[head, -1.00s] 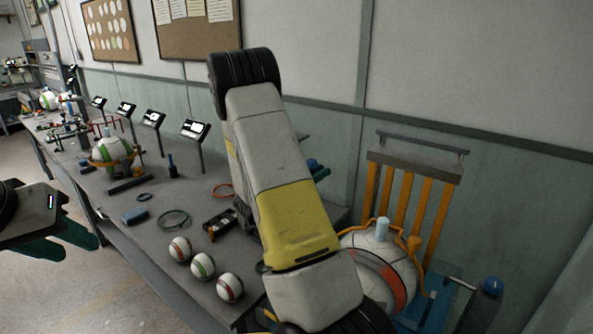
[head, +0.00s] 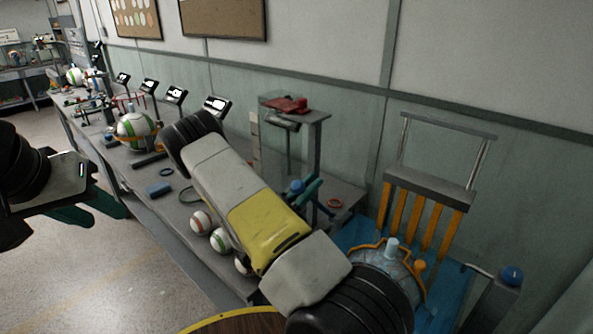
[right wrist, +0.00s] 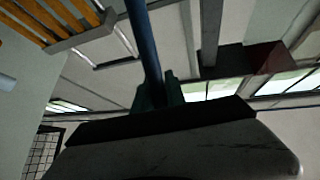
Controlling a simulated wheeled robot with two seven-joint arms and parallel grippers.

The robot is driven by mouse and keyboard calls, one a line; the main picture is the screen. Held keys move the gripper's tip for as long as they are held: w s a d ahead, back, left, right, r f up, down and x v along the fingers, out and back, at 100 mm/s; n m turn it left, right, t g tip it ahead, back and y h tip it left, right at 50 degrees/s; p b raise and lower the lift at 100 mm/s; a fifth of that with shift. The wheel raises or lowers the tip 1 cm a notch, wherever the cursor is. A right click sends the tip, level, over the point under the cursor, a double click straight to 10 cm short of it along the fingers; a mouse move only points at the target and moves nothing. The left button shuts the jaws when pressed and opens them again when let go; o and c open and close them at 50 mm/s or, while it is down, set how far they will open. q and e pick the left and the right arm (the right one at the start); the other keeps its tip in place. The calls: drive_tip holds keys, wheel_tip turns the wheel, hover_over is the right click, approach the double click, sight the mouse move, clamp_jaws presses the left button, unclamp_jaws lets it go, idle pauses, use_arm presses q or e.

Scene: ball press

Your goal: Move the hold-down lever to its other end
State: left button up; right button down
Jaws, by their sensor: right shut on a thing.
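The press at the right has a blue base (head: 445,290), a grey crossbar with orange bars (head: 412,215), and a pale ball (head: 385,262) in an orange band. My right arm hides part of the ball. My right gripper (head: 311,193) is shut on the blue-tipped hold-down lever (head: 297,186). The right wrist view shows the lever's blue shaft (right wrist: 143,45) between the green fingers (right wrist: 155,92). The lever's lower end is hidden in the head view. My left gripper (head: 92,209) is open and empty at the left, away from the bench.
A grey post with a blue knob (head: 512,275) stands at the press's right. Behind my right gripper is a stand with a red item (head: 287,104). Small balls (head: 201,222) lie beside my right arm. A round wooden top (head: 240,322) shows at the bottom edge.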

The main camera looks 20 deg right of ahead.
drive_tip(key=shift+a+f, duration=0.15)
drive_tip(key=c, duration=1.4)
unclamp_jaws()
drive_tip(key=shift+o, duration=0.2)
drive_tip(key=v, duration=0.7)
drive_tip(key=shift+a+f, duration=0.25)
drive_tip(key=shift+s, duration=0.1)
